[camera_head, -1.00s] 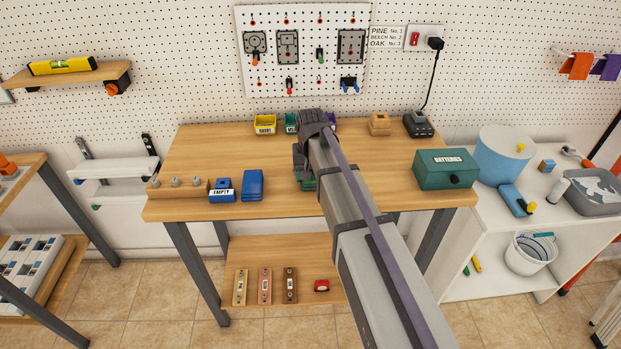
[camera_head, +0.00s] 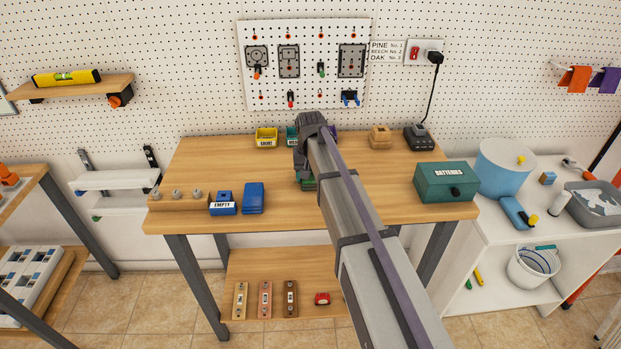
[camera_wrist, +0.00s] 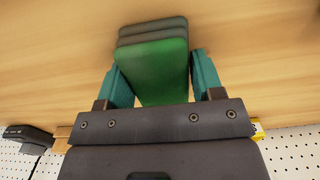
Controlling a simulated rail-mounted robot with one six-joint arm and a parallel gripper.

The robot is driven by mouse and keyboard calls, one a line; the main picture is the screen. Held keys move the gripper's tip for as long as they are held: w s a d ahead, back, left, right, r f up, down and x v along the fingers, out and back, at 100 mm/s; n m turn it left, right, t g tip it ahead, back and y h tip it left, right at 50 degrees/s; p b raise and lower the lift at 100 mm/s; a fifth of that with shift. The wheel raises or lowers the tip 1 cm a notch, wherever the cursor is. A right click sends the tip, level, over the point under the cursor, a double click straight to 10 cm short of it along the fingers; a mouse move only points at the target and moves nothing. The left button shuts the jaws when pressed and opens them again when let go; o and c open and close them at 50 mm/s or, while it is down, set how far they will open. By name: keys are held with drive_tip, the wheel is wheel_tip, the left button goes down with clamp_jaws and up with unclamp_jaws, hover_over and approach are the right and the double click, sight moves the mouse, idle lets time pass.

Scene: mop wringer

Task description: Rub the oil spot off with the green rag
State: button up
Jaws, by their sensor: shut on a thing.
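The green rag (camera_wrist: 163,72) is a folded green block between the two teal fingers of my gripper (camera_wrist: 163,82) in the wrist view. My gripper is shut on it, and the rag is at the wooden bench top. I cannot tell whether the rag touches the wood. No oil spot can be made out; the arm and rag cover that part of the bench.
The workbench (camera_head: 370,170) has clear wood on both sides of my arm. A blue EMPTY bin (camera_head: 223,204) and a blue block (camera_head: 253,198) stand at the left. A green BATTERIES box (camera_head: 446,182) stands at the right. Small bins, including a yellow one (camera_head: 266,138), line the back.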

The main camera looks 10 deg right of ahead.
drive_tip(key=shift+w+d, duration=0.15)
drive_tip(key=shift+w, duration=0.6)
drive_tip(key=shift+w+d, duration=0.15)
drive_tip(key=shift+w, duration=0.55)
drive_tip(key=shift+s+d, duration=0.2)
drive_tip(key=shift+d, duration=0.6)
drive_tip(key=shift+s+a, duration=0.15)
drive_tip(key=shift+s, duration=0.6)
drive_tip(key=shift+s+a, duration=0.15)
drive_tip(key=shift+s, duration=0.6)
drive_tip(key=shift+s+a+r, duration=0.1)
drive_tip(key=shift+s+a, duration=0.15)
drive_tip(key=shift+s, duration=1)
drive_tip(key=shift+s+a, duration=0.2)
drive_tip(key=shift+s, duration=1.05)
drive_tip(key=shift+s+a, duration=0.2)
drive_tip(key=shift+s, duration=1.15)
wheel_tip(320, 180, up, 7)
drive_tip(key=p, duration=0.7)
